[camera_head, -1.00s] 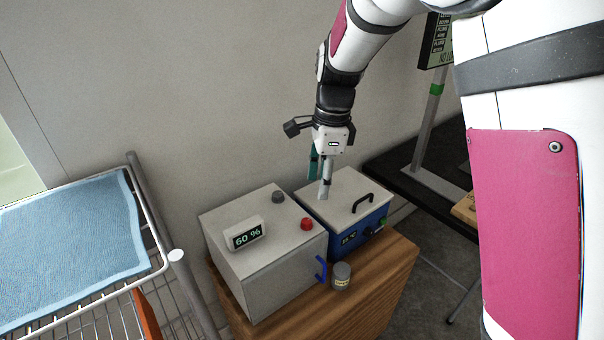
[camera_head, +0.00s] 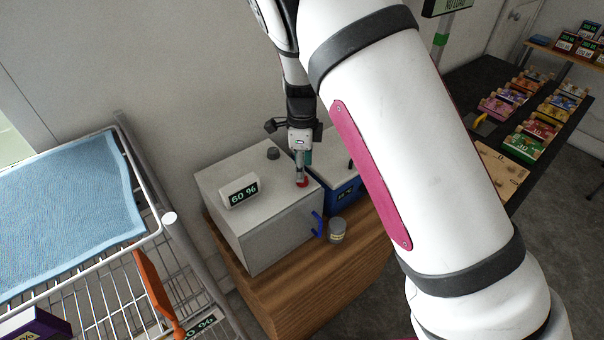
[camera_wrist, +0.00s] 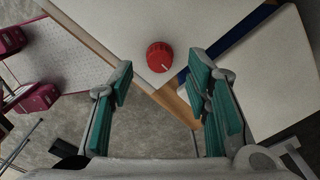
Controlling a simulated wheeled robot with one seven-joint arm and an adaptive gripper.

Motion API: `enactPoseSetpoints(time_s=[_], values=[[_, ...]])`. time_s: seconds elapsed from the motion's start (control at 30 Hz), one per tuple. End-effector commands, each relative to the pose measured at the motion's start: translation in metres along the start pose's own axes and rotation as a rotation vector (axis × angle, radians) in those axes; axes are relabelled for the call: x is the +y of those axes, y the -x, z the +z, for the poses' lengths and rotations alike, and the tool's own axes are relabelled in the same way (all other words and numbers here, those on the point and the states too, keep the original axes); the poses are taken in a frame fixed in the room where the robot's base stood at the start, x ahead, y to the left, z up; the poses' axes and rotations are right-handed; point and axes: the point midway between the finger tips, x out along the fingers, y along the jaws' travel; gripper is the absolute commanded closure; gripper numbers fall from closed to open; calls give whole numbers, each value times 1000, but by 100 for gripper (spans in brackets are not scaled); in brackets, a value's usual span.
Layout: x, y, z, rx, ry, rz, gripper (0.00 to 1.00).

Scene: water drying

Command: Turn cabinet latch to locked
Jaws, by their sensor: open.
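The cabinet (camera_head: 285,229) is a grey-white box on a wooden stand, with a blue handle (camera_head: 317,224) on its front. A round red knob (camera_head: 302,183), which looks like the latch, sits on its top near the front right corner. In the wrist view the red knob (camera_wrist: 160,57) shows a pale mark pointing down and right. My gripper (camera_head: 300,182) points down at the knob in the head view, partly covering it. In the wrist view my gripper (camera_wrist: 165,95) has its teal fingers spread wide, with the knob beyond the tips and nothing between them.
A grey knob (camera_head: 273,153) and a display reading 60 % (camera_head: 241,190) are on the cabinet top. A blue box (camera_head: 345,191) stands close on the right, partly behind my arm. A small grey jar (camera_head: 337,230) stands in front. A wire rack (camera_head: 160,235) is at left.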

Motion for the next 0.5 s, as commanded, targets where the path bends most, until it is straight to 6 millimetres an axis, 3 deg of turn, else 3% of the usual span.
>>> enactPoseSetpoints(time_s=[0.2, 0.5], values=[[0, -28, 0, 1, 0, 0, 56], [0, -37, 0, -1, 0, -1, 56]])
